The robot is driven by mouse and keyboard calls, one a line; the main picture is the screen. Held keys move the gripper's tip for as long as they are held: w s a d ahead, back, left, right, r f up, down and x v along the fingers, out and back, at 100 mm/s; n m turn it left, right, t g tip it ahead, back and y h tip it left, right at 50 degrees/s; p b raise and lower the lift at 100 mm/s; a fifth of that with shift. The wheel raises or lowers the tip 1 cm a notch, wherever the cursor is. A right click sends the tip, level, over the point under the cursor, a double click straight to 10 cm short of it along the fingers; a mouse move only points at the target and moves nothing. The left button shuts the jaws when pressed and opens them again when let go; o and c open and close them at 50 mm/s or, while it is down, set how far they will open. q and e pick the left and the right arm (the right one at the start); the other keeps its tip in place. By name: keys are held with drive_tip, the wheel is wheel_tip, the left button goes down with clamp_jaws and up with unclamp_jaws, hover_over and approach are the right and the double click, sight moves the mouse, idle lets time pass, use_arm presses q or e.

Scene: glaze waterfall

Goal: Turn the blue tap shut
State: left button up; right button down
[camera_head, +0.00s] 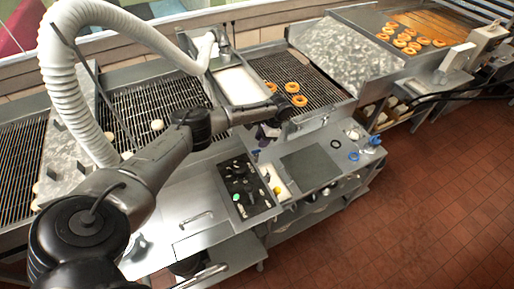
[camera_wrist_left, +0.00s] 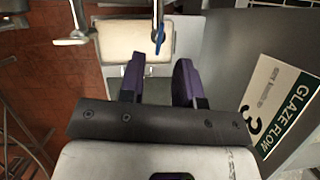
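The blue tap handle (camera_wrist_left: 158,38) shows in the left wrist view, just beyond my fingertips, in front of a pale tray. In the head view I cannot make it out for certain near the gripper. My left gripper (camera_wrist_left: 158,72) has its two purple fingers spread apart with nothing between them. The handle lies ahead of the gap, and no contact shows. In the head view the left gripper (camera_head: 267,132) is small and dark, at the near edge of the conveyor. My right gripper is not in view.
A "GLAZE FLOW" sign (camera_wrist_left: 283,105) is right of the fingers. A metal pipe fitting (camera_wrist_left: 77,33) is at the left. In the head view, a conveyor (camera_head: 318,88) carries doughnuts, a dark tool tray (camera_head: 262,203) lies on the counter, and red floor is clear at right.

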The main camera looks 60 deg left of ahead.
sight(256, 152)
use_arm(q)
drive_tip(key=shift+x, duration=2.75)
clamp_jaws()
